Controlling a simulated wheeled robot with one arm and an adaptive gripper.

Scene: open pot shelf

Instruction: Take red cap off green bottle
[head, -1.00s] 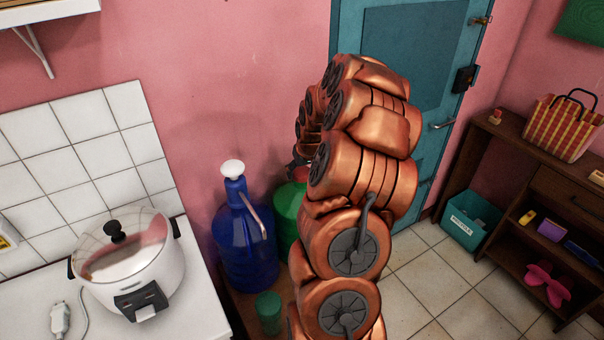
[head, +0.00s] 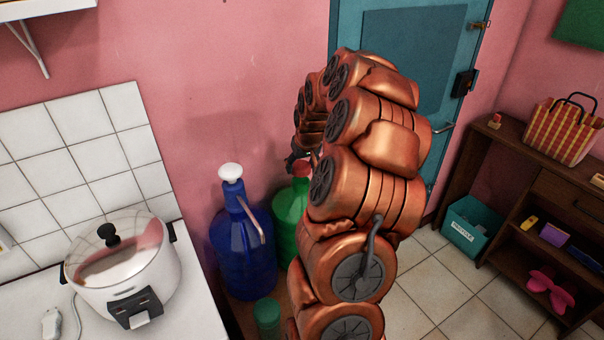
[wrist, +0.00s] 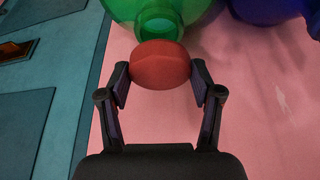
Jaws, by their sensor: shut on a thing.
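The green bottle (head: 287,216) stands against the pink wall, partly hidden behind my arm. In the wrist view its green neck (wrist: 158,22) shows at the top. The red cap (wrist: 160,65) is between my fingertips at the bottle's mouth and overlaps the neck in the picture. I cannot tell whether cap and neck still touch. My gripper (wrist: 160,78) is shut on the cap from both sides. In the head view the red cap (head: 301,169) shows only in part beside my arm, and the gripper is mostly hidden.
A blue bottle (head: 243,252) with a white top stands close left of the green one. A green cup (head: 267,316) is in front. A rice cooker (head: 122,268) sits on the white counter at left. A teal door (head: 405,60) and a shelf (head: 480,165) are at right.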

